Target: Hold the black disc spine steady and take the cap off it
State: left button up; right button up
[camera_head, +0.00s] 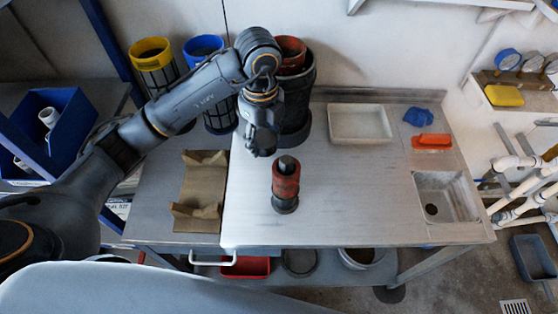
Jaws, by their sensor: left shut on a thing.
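The black disc spine (287,163) stands upright on the steel table, a little left of its middle. Its black top pokes up above a worn red body (286,186), and a wider black foot (285,206) rests on the tabletop. My left gripper (262,150) hangs behind and to the left of the spine's top, apart from it in the picture. It is shut on a small dark thing, mostly hidden by the fingers; I cannot tell whether it is the cap. My right gripper is not in view.
Black bins with yellow (150,47), blue (203,46) and red (292,50) rims stand behind. A brown tray (200,186) lies left of the spine. A pale tray (360,123), blue cloth (418,117), red brush-like block (432,141) and sink (446,193) are right. Table right of the spine is clear.

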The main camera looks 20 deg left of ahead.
aim_at(266, 180)
pick_arm(q)
jog(key=shift+s+f+b, duration=0.15)
jog(key=shift+f+b, duration=0.2)
jog(key=shift+f, duration=0.2)
jog(key=shift+s+f+b, duration=0.15)
jog(key=shift+f+b, duration=0.2)
jog(key=shift+f, duration=0.2)
jog(key=f, duration=0.1)
jog(key=f+b, duration=0.1)
jog(key=shift+w+f, duration=0.2)
jog(key=shift+f, duration=0.2)
notch_tip(266, 180, down, 9)
jog(key=shift+s+r+p, duration=0.1)
jog(key=shift+p, duration=0.3)
jog(key=shift+f, duration=0.5)
jog(key=shift+f, duration=0.15)
jog(key=o, duration=1.3)
